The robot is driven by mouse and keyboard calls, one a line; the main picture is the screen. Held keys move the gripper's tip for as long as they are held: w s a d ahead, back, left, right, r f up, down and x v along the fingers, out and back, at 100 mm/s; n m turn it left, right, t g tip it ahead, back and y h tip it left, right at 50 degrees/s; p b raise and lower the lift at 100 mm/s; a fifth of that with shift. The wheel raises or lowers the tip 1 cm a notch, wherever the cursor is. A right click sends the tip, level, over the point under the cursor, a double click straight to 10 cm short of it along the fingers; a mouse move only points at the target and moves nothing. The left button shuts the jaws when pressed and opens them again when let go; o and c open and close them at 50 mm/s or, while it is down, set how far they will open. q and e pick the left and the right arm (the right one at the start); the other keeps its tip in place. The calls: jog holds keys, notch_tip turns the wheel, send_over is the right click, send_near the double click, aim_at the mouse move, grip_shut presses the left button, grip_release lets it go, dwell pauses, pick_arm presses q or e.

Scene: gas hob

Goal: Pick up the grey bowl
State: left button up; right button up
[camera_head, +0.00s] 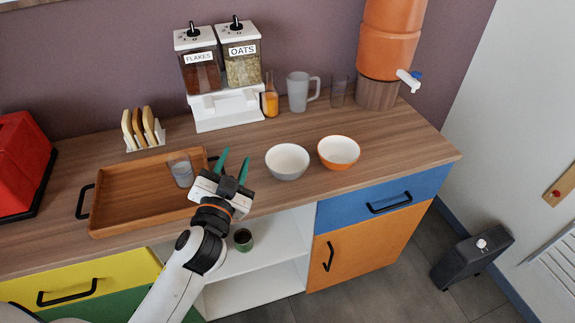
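The grey bowl (287,173) is grey outside and white inside. It stands upright and looks empty on the wooden counter in the head view. An orange bowl (338,165) with a white inside stands just to its right. My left gripper (234,163) is open, with its two green fingers apart and nothing between them. It is to the left of the grey bowl and apart from it, above the counter's front edge by the tray. My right gripper is not in view.
A wooden tray (128,218) with a glass (181,170) in it lies left of my gripper. The cereal dispenser (222,109), a juice carafe (270,99) and a frosted mug (299,92) stand behind. The counter right of the orange bowl is clear.

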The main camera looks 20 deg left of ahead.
pick_arm(q)
jog(key=w+d+r+m+t+h, duration=0.2)
jog(key=d+r+m+t+h, duration=0.25)
jog(key=r+m+h, duration=0.4)
jog(key=d+r+m+g+h, duration=0.1)
jog(key=d+m+g+h, duration=0.95)
jog(key=m, duration=0.55)
jog(key=m+g+y, duration=0.1)
jog(key=g+y, duration=0.6)
jog(key=y, duration=0.7)
send_near(267, 162)
jog(key=p+x, duration=0.1)
jog(key=x, duration=0.4)
jog(key=shift+s+f, duration=0.1)
jog(key=shift+f, duration=0.15)
jog(key=shift+w+d+f+p, duration=0.1)
jog(key=shift+w+f+p, duration=0.15)
jog(key=shift+f+p, duration=0.2)
jog(key=x, duration=0.4)
jog(key=shift+w+f+p, duration=0.15)
jog(key=shift+f+p, duration=0.05)
jog(key=shift+p, duration=0.15)
